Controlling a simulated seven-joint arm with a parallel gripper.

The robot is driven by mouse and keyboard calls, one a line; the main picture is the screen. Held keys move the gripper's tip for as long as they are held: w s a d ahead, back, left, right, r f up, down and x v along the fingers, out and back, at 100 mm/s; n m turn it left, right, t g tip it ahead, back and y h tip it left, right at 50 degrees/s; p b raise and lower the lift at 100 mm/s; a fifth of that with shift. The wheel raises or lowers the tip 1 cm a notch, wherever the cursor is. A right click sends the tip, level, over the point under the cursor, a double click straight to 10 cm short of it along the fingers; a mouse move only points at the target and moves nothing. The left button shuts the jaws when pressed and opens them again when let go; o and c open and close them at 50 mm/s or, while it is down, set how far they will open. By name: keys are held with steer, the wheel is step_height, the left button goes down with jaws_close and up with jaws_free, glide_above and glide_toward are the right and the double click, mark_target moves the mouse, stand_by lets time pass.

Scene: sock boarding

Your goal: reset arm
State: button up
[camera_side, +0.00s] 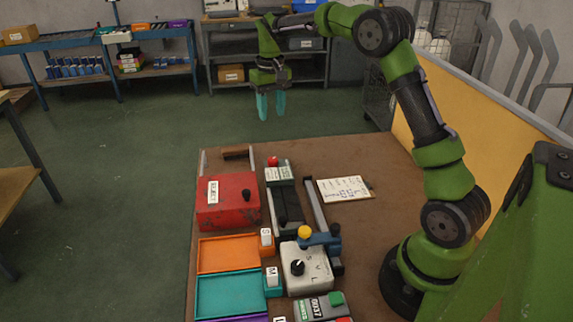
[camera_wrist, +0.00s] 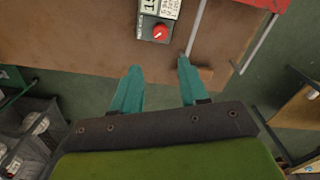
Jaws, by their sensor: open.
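My gripper (camera_side: 271,104) hangs from the raised green arm, high above the far edge of the work table (camera_side: 345,160). Its two teal fingers point down, apart, with nothing between them. In the wrist view my gripper (camera_wrist: 162,78) also shows open and empty, over the table's edge and the green floor. The arm is stretched out from its base at the table's right side and touches nothing.
The table holds a red REJECT box (camera_side: 228,203), an orange tray (camera_side: 228,255), a teal tray (camera_side: 230,294), a white dial box (camera_side: 306,270) and a clipboard (camera_side: 344,188). A yellow panel (camera_side: 470,125) stands at right. Shelves (camera_side: 305,65) line the back.

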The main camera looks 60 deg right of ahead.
steer(key=shift+r, duration=0.75)
steer(key=s+a+r+t+y, duration=0.1)
steer(key=s+a+r+t, duration=0.1)
steer(key=s+a, duration=0.6)
steer(key=s+a+r+n+t+y, duration=0.1)
steer(key=s+a+r+t, duration=0.2)
steer(key=s+a, duration=0.6)
steer(key=s+t, duration=0.2)
steer(key=s, duration=0.6)
steer(key=shift+a+r, duration=0.15)
steer(key=shift+a, duration=0.05)
